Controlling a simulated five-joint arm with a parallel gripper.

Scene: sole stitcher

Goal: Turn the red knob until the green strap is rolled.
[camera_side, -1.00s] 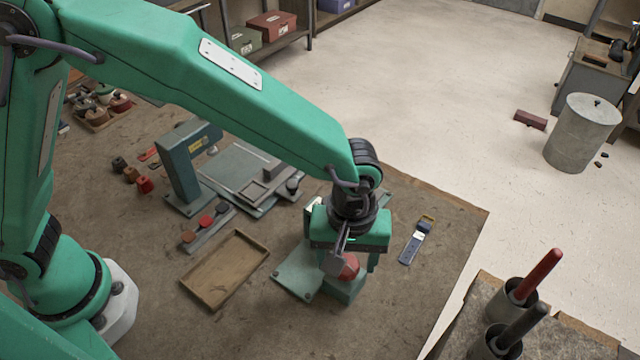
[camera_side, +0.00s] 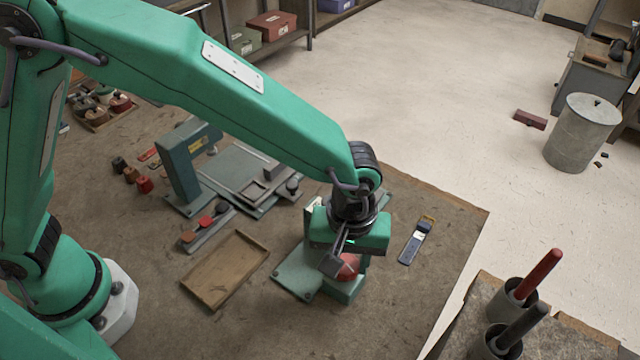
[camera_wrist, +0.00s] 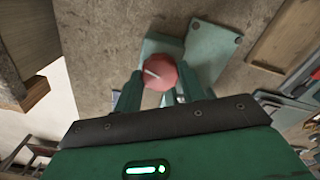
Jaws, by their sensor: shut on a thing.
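The red knob (camera_side: 348,266) sits on a green block at the front of a pale green base plate (camera_side: 296,277). In the wrist view the round knob (camera_wrist: 161,73) has a white line on its top. My gripper (camera_side: 346,258) points down over it. In the wrist view the fingers of my gripper (camera_wrist: 160,88) stand on either side of the knob and are shut on it. I cannot make out the green strap; my gripper and wrist cover much of the device in the side view.
A wooden tray (camera_side: 226,269) lies left of the base plate. A blue strap with a yellow end (camera_side: 416,241) lies to the right. A green stitcher-like machine (camera_side: 184,166) stands behind left. The bench edge (camera_side: 470,255) is at the right.

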